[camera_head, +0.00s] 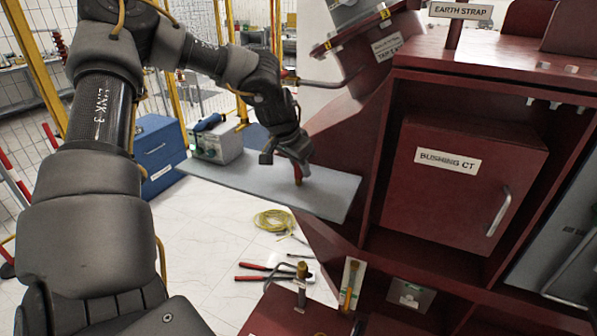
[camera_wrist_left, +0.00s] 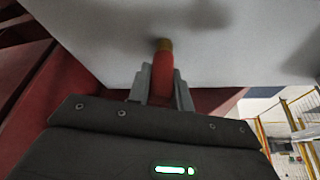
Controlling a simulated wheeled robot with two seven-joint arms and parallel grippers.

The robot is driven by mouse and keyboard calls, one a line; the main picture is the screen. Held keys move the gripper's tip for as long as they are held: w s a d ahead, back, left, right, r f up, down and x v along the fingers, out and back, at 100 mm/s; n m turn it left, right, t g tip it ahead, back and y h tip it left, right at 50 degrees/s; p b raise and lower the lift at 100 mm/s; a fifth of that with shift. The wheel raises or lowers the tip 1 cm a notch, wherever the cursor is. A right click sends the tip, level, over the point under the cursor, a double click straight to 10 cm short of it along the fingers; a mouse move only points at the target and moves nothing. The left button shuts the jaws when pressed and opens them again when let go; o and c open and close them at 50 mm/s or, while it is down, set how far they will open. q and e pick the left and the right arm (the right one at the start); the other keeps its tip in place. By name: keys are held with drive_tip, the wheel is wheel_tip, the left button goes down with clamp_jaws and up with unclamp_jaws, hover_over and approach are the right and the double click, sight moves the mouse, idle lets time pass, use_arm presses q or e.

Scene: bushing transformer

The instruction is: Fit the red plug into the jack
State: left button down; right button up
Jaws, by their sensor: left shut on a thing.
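My left gripper (camera_head: 290,155) is shut on the red plug (camera_head: 298,172), over the right part of the grey shelf (camera_head: 335,189). The plug hangs down with its brass tip towards the shelf. I cannot tell whether the tip touches the shelf. In the left wrist view the red plug (camera_wrist_left: 161,77) sits between the two fingers of the left gripper (camera_wrist_left: 163,88), its brass end pointing away from the gripper at the pale grey surface. I cannot make out the jack for certain. My right gripper is not in view.
A red cabinet with a "BUSHING CT" door (camera_head: 462,190) stands right of the shelf. A grey instrument box (camera_head: 216,143) is on the shelf's left part. Below are brass-topped posts (camera_head: 301,271), a coiled yellow cable (camera_head: 276,220) and red-handled pliers (camera_head: 262,272). The shelf's middle is clear.

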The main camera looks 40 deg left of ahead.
use_arm(q)
drive_tip(key=shift+w+r+b, duration=0.1)
drive_tip(key=shift+r+b, duration=0.2)
drive_tip(key=shift+r, duration=0.35)
drive_tip(key=s+r+b, duration=0.7)
drive_tip(key=s+r, duration=0.4)
drive_tip(key=s, duration=0.3)
drive_tip(key=shift+s+a+r+b, duration=0.15)
drive_tip(key=shift+r+b, duration=0.15)
drive_tip(key=shift+r, duration=0.05)
